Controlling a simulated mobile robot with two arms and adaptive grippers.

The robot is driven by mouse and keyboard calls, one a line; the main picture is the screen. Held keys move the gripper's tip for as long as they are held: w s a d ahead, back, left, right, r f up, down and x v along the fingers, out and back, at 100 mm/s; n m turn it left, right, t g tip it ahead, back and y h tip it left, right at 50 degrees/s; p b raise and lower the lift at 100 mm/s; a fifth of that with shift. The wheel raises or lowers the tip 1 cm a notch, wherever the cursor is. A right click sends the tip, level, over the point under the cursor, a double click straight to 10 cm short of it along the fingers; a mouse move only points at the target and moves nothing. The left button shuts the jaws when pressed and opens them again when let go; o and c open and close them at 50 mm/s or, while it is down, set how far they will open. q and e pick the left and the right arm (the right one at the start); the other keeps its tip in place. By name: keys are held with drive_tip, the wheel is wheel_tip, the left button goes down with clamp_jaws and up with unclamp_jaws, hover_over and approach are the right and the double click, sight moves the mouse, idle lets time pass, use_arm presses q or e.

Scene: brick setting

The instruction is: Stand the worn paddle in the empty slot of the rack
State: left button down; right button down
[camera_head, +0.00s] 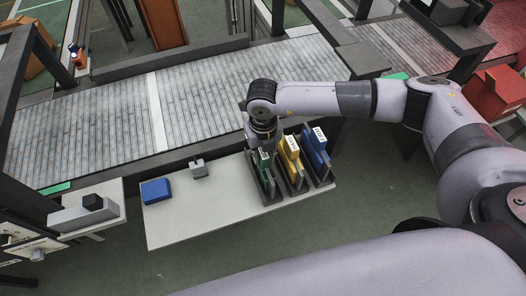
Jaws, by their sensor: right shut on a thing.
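The dark rack (271,197) stands on the right part of a pale table, with slots side by side. A yellow paddle (290,162) and a blue paddle (316,152) with white labels stand upright in its middle and right slots. My right gripper (263,148) points down over the left slot, shut on a green paddle (264,172). This paddle is upright, at or in the left slot. I cannot tell whether it rests on the slot's bottom, nor see wear on it. The fingertips are mostly hidden by the wrist. My left gripper is out of view.
On the pale table (225,215) lie a blue block (156,191) at the left and a small grey fixture (199,168). The front middle is bare. A roller conveyor (208,97) runs behind. A side stand (92,213) is at the left.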

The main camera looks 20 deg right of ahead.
drive_tip(key=shift+f, duration=0.15)
drive_tip(key=c, duration=1.4)
unclamp_jaws()
drive_tip(key=shift+r, duration=0.4)
wheel_tip(320, 180, up, 10)
drive_tip(key=b, duration=0.3)
drive_tip(key=shift+r, duration=0.8)
